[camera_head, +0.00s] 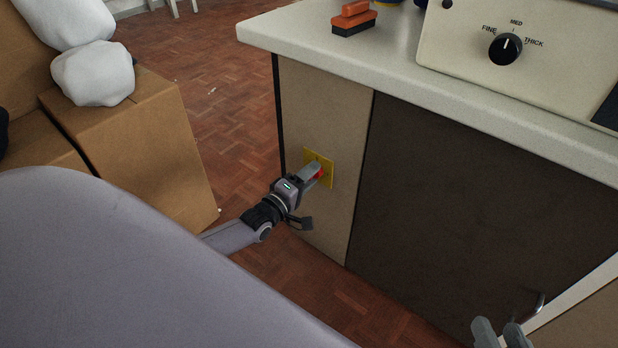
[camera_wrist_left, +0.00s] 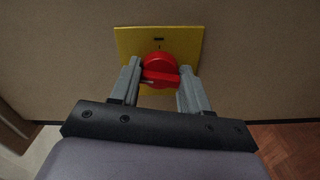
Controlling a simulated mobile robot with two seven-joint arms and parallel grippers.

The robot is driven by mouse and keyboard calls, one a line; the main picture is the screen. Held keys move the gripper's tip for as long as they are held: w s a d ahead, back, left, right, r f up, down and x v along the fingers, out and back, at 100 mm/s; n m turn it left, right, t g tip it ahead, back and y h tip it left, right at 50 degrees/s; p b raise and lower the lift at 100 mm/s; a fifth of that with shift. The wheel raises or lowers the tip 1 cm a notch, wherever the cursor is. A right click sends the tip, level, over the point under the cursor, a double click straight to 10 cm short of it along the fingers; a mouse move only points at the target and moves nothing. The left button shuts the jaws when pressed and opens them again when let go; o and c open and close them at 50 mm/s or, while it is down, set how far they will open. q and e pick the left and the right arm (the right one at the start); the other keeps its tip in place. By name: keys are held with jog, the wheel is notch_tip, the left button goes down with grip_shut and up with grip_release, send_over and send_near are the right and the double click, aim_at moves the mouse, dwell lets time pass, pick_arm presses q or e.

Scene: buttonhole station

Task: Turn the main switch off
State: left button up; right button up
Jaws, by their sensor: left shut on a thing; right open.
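The main switch is a red rotary knob (camera_wrist_left: 160,72) on a yellow plate (camera_wrist_left: 190,42), set in the beige side panel of the cabinet. The plate also shows in the head view (camera_head: 318,159), with a bit of red (camera_head: 320,174) beside my fingers. In the left wrist view the knob's grip bar lies nearly level across the picture. My left gripper (camera_wrist_left: 160,84) has one finger at each end of this bar and is shut on it. It also shows at the plate in the head view (camera_head: 316,174). My right gripper (camera_head: 499,333) is open, partly cut off at the bottom edge.
A pale worktop (camera_head: 340,62) overhangs the panel. It carries an orange and black brush (camera_head: 353,20) and a machine with a dial (camera_head: 505,48). A dark cabinet door (camera_head: 470,190) with a handle (camera_head: 530,306) is on the right. Cardboard boxes (camera_head: 150,140) stand left.

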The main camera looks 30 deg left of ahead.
pick_arm(q)
jog(key=shift+n, duration=1.1)
pick_arm(e)
jog(key=shift+s+d+f, duration=0.2)
jog(key=shift+d, duration=0.05)
pick_arm(q)
jog(key=o, duration=1)
jog(key=shift+o, duration=0.2)
pick_arm(e)
jog(key=shift+w, duration=0.1)
pick_arm(q)
jog(key=s+p, duration=0.2)
jog(key=s, duration=0.5)
jog(key=shift+a, duration=0.3)
pick_arm(e)
jog(key=shift+w+a+r+m+g+y, duration=0.1)
jog(key=shift+w+a+m+g+y, duration=0.1)
jog(key=shift+a, duration=0.3)
jog(key=shift+w+a+r+m+g+y, duration=0.1)
jog(key=shift+a+g+y, duration=0.1)
jog(key=shift+a, duration=0.3)
